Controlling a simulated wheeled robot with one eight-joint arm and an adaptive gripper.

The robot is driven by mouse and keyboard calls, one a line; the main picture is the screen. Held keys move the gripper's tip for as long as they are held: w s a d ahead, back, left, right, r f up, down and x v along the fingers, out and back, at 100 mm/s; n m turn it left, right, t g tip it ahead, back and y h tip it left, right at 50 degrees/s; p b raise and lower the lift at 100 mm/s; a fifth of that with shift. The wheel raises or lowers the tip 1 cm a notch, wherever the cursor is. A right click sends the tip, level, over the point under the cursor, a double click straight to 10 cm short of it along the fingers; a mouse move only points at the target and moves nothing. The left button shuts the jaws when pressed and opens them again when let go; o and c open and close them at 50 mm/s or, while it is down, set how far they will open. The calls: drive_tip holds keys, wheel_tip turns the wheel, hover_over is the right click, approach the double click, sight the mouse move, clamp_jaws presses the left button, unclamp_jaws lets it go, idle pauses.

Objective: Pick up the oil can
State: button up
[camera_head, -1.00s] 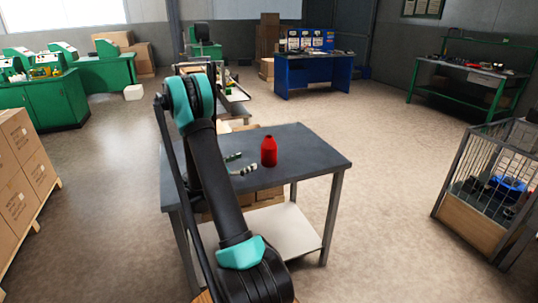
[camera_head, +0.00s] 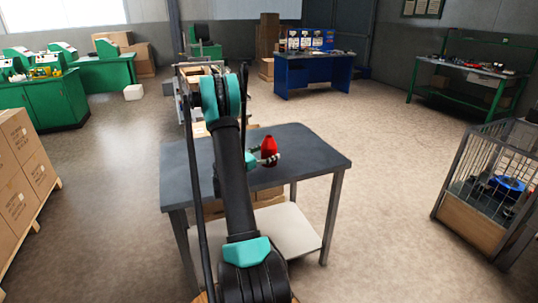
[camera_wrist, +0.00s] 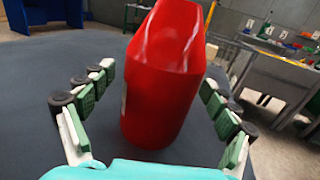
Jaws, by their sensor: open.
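The oil can is a red bottle-shaped can (camera_head: 269,147) standing upright on the dark grey table (camera_head: 313,157). In the wrist view my gripper (camera_wrist: 157,95) is open, with one finger on each side of the can. Gaps show between the finger pads and the can on both sides.
The rest of the table top is bare. A wire-sided cage (camera_head: 489,185) stands on the floor at right. A blue workbench (camera_head: 313,73) and a green bench (camera_head: 468,75) stand further back. Stacked boxes (camera_head: 27,165) are at left.

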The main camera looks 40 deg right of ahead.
drive_tip(key=d, duration=0.4)
drive_tip(key=shift+w, duration=0.15)
drive_tip(key=c, duration=1.6)
drive_tip(key=shift+c, duration=0.2)
